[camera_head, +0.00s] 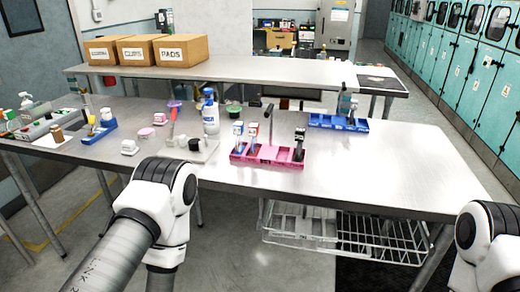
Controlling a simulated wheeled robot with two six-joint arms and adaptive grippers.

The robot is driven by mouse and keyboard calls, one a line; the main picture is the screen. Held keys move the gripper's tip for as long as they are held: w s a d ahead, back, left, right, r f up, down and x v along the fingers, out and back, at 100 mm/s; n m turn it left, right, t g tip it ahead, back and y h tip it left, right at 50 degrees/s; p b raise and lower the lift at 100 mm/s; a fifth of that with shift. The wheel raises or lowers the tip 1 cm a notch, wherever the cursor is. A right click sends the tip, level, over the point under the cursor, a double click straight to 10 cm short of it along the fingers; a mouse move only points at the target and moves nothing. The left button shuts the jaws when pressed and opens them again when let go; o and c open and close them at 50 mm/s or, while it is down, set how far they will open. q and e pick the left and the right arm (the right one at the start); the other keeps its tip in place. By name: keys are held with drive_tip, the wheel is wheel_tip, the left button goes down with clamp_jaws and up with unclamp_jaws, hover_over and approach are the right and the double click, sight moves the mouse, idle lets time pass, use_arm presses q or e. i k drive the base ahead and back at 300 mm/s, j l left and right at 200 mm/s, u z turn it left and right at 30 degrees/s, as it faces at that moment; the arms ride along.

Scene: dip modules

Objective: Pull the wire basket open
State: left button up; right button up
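The wire basket (382,240) hangs under the front of the steel table, right of the picture's middle in the head view. It is a shallow basket of thin pale metal wires, and its front side faces me below the table edge. The table top hides its back part. Pale objects seem to lie in its left part, but they are too small to name. My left arm comes in at the lower left and my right arm shows at the lower right edge. Neither gripper's fingers can be seen, and nothing of mine is seen touching the basket.
The steel table (390,160) carries a pink tray (268,157), a blue tray (338,123), a white bottle (210,115) and small items. Several cardboard boxes (181,50) stand on a shelf behind. Teal lockers (463,60) line the right. Open floor (235,260) lies left of the basket.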

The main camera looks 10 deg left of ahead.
sight(366, 257)
drive_tip(key=l, duration=0.9)
drive_tip(key=i+l, duration=0.1)
drive_tip(key=l, duration=0.75)
drive_tip(key=i+u, duration=0.05)
